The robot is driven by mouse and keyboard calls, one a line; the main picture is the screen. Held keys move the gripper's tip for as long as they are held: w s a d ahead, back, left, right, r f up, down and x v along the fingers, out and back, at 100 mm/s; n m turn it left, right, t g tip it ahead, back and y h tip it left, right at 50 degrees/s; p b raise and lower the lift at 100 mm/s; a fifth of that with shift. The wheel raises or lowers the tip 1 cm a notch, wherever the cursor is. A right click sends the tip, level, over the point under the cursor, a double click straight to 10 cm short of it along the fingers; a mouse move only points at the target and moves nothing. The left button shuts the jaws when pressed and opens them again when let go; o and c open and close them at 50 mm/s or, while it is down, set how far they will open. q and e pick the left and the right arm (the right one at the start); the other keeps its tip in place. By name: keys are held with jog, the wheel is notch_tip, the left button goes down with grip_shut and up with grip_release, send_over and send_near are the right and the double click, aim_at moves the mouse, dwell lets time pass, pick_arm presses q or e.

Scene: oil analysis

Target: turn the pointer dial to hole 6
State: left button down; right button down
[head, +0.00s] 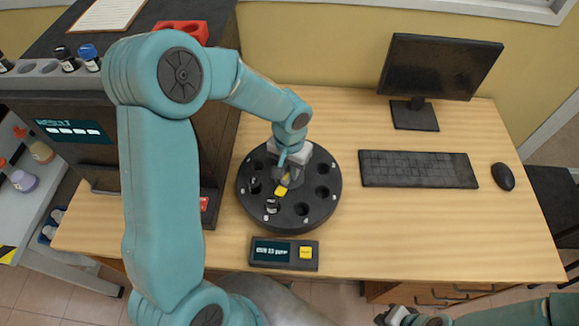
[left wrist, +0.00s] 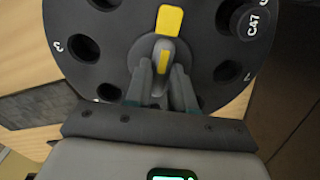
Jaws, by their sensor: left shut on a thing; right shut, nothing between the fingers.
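The round black dial (head: 322,208) lies on the desk, with a ring of holes around its rim. At its centre is a grey pointer knob (left wrist: 143,50) with a yellow pointer strip (left wrist: 170,20). The strip also shows in the head view (head: 281,191), directed toward the desk's front edge; which hole number it marks is not legible. My left gripper (left wrist: 158,84) is shut on the knob, fingers on either side of it. A dark-capped vial marked C47 (left wrist: 252,24) sits in one hole. My right gripper (head: 388,316) is shut and empty at the bottom, off the desk.
A small display box with a yellow button (head: 306,253) stands in front of the dial. A dark analyser (head: 100,155) is at the left. A keyboard (head: 418,169), mouse (head: 503,177) and monitor (head: 440,67) stand right. The desk between the dial and keyboard is clear.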

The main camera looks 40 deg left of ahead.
pick_arm(q)
jog(key=shift+m, duration=0.3)
jog(key=m, duration=0.3)
jog(key=shift+m, duration=2.5)
jog(key=shift+w, duration=0.1)
jog(key=c, duration=1)
grip_release()
jog(key=shift+o, duration=0.2)
notch_tip(320, 180, up, 16)
jog(key=shift+r, duration=0.2)
